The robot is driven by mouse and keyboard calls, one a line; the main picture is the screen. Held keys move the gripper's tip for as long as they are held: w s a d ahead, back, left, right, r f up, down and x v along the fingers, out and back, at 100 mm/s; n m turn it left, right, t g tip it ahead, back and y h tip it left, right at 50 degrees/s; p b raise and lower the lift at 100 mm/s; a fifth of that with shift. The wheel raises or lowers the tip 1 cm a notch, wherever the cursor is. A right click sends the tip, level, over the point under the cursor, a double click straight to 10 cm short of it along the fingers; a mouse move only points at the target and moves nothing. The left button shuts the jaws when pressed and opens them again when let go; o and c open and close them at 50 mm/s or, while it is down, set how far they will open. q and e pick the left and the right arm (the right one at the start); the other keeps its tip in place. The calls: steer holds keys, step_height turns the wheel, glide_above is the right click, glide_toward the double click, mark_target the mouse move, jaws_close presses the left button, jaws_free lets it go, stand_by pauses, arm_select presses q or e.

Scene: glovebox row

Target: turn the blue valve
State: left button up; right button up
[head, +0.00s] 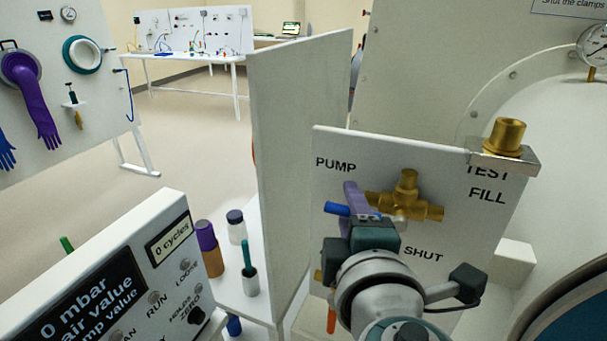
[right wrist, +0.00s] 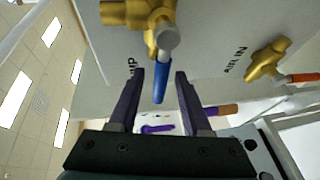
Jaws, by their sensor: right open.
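The blue valve has a brass body (head: 407,203) on a white panel with the labels PUMP, TEST FILL and SHUT. Its blue handle (head: 337,208) points left towards PUMP. My right gripper (head: 352,203) is in front of the panel, with a purple finger beside the handle and partly covering it. In the right wrist view the two fingers (right wrist: 159,74) are apart, and the blue handle (right wrist: 160,84) lies between them in the picture, touching neither visibly. How deep it sits between them is hard to tell. My left gripper is not in view.
A second brass valve (right wrist: 265,60) with an orange handle (right wrist: 303,77) is close by, under AIR IN. A brass fitting (head: 505,137) sits on a bracket at the panel's top right. A white partition (head: 295,130) and a readout box (head: 120,280) stand to the left.

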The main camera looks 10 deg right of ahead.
steer(key=shift+c, duration=0.2)
jaws_close()
stand_by(1.2)
